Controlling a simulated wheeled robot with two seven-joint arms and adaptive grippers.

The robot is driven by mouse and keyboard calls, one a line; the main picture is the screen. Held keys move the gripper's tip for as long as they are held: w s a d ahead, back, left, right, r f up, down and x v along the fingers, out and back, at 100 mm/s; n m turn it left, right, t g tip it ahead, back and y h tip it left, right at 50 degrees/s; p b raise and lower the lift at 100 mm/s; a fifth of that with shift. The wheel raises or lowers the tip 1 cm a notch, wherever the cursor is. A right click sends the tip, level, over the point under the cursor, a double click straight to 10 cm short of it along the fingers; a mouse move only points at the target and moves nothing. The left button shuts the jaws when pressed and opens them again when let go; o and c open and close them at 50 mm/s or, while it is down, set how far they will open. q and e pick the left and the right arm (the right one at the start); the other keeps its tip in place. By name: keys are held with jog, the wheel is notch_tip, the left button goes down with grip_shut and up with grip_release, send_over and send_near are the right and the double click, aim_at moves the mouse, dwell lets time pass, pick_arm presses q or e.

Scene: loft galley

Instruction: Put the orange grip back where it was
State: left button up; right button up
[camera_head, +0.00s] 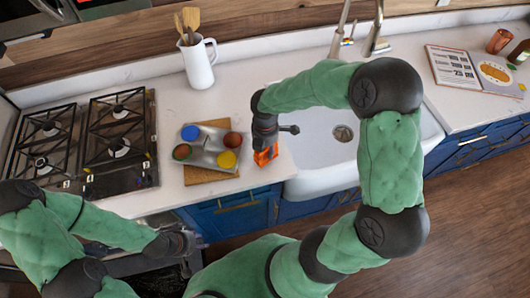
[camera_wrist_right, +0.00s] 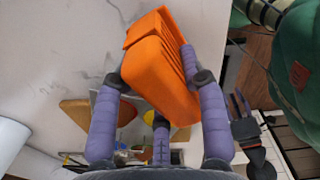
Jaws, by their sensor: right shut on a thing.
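The orange grip (camera_head: 266,155) is a ribbed block held at the end of my right gripper (camera_head: 264,143), over the counter's front edge just left of the sink. In the right wrist view the orange grip (camera_wrist_right: 162,65) sits between the purple fingers of my right gripper (camera_wrist_right: 160,100), which is shut on it. Pale counter shows behind it. My left gripper (camera_head: 180,243) is low at the left, in front of the cabinets; its fingers are too small and dark to read.
A metal tray (camera_head: 207,144) with coloured round pieces lies on a wooden board (camera_head: 205,177) left of my right gripper. A gas hob (camera_head: 85,140) is further left. A white jug (camera_head: 198,65) stands behind. The sink (camera_head: 310,130) is at the right.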

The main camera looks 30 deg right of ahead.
jog(key=shift+f, duration=1.15)
jog(key=shift+f, duration=0.15)
jog(key=o, duration=1.2)
jog(key=shift+c, duration=0.2)
notch_tip(320, 180, up, 12)
jog(key=shift+a+r+p, duration=0.1)
jog(key=shift+r+p, duration=0.05)
jog(key=shift+p, duration=0.85)
